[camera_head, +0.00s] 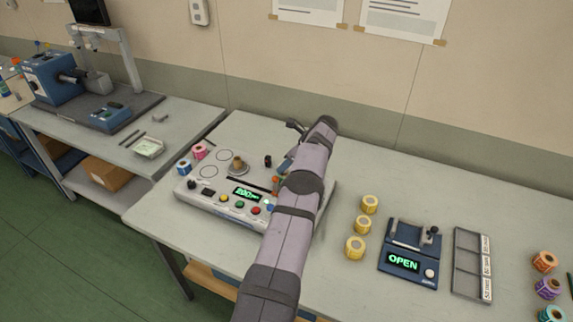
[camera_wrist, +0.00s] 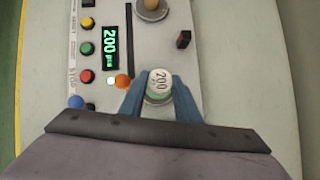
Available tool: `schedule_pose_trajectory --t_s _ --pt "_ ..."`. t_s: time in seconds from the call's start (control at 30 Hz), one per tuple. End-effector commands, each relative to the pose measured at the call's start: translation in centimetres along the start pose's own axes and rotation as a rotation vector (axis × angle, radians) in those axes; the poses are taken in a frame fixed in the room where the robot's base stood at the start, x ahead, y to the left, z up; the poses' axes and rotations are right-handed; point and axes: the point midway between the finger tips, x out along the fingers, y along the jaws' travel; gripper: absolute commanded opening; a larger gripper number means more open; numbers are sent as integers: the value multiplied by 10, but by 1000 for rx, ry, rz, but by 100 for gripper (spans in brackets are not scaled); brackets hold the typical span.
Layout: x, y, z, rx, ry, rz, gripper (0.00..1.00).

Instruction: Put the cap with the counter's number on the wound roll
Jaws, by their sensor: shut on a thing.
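My gripper (camera_wrist: 160,92) is shut on a round white cap (camera_wrist: 160,80) marked "200", seen from above in the wrist view. A grey round part shows just under the cap; I cannot tell whether they touch. The counter display (camera_wrist: 110,47) reads "200" in green; it also shows on the rewinder in the head view (camera_head: 247,194). A tan core (camera_head: 238,162) stands on a round metal plate on the rewinder, partly in the wrist view (camera_wrist: 151,4). I cannot tell which piece is the wound roll. In the head view my arm hides the gripper's hold.
Pink (camera_head: 200,151) and blue (camera_head: 184,167) rolls stand at the rewinder's left. Right of my arm are yellow rolls (camera_head: 362,224), a blue device (camera_head: 408,278) reading "OPEN", and a labelled grey rack (camera_head: 471,251). Coloured rolls (camera_head: 546,287) stand far right.

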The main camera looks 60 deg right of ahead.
Motion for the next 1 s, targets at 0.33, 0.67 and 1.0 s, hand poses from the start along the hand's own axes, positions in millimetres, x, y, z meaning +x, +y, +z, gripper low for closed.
schedule_pose_trajectory --t_s 0.33,0.67,1.0 --pt "4 0 -3 0 0 0 14" --pt "5 0 -3 0 0 0 14" --pt "10 0 -6 0 0 0 14"
